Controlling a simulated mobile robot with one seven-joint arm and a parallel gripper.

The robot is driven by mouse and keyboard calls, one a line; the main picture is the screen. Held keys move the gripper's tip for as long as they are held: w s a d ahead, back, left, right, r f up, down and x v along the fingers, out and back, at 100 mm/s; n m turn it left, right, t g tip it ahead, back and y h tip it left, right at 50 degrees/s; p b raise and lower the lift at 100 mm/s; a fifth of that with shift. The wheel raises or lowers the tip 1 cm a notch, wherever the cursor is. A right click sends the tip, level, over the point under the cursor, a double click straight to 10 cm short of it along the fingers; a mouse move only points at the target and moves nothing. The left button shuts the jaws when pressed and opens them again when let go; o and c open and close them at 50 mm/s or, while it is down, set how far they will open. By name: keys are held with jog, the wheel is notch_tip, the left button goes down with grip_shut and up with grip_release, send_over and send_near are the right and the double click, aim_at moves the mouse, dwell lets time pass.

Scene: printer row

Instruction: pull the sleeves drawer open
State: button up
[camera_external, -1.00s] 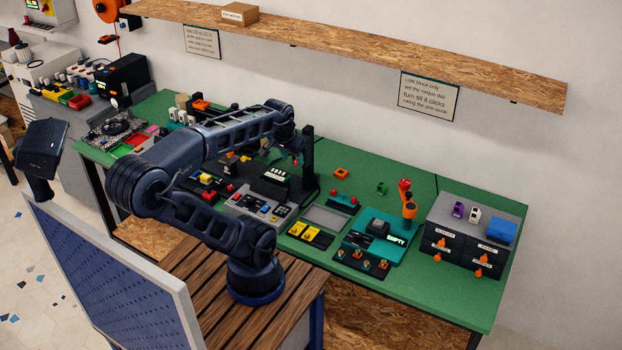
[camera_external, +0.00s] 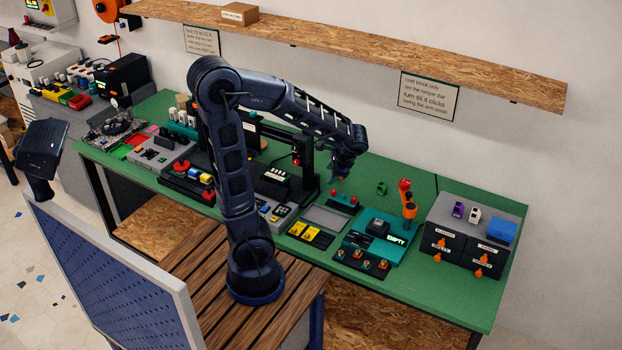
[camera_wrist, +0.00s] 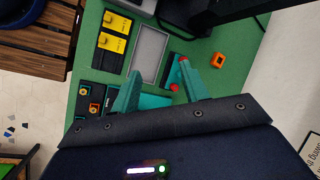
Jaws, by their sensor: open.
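A dark drawer cabinet with a grey top (camera_external: 508,208) stands at the right end of the green bench. Its front holds drawers in two columns, with orange knobs and small white labels. The drawer fronts look shut. My gripper (camera_external: 343,172) is above the bench, well left of the cabinet, pointing down. In the wrist view my gripper (camera_wrist: 160,66) has its two teal fingers apart and nothing between them. The cabinet is not in the wrist view.
A shelf (camera_external: 350,38) runs above. A red-knobbed strip (camera_wrist: 180,85) lies below my gripper.

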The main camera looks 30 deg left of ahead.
jog(key=w+d+f+m+t+y, duration=0.3)
jog(key=d+f+m, duration=0.25)
jog(key=d, duration=0.55)
jog(key=m+t+h, duration=0.8)
jog(key=m+t, duration=0.5)
jog(key=m, duration=0.7)
send_near(441, 245)
jog(key=shift+n, duration=0.25)
jog(key=w, duration=0.9)
jog(key=shift+a, duration=0.1)
jog(key=shift+c, duration=0.3)
